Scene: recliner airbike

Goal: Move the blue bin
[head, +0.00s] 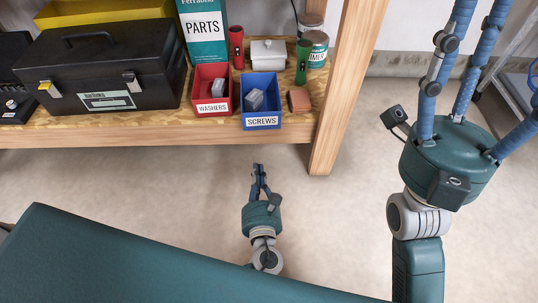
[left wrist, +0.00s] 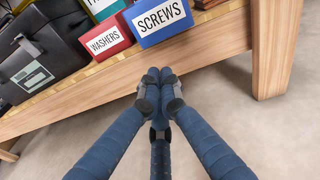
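The blue bin (head: 261,100), labelled SCREWS, stands on the wooden shelf near its front edge, with grey pieces inside. It also shows at the top of the left wrist view (left wrist: 160,20). My left gripper (head: 258,168) is in front of the shelf edge, apart from the bin. In the left wrist view its fingertips (left wrist: 158,75) are together with nothing between them. My right gripper (head: 462,70) is at the right of the head view, away from the bin. Its fingers run out of the frame, so its fingertips are hidden.
A red WASHERS bin (head: 212,90) stands close left of the blue bin. A terracotta-coloured item (head: 299,100) and a green flashlight (head: 303,62) are right of it, and a white box (head: 268,54) behind. A wooden post (head: 342,85) bounds the shelf's right end. A teal padded surface (head: 130,265) fills the foreground.

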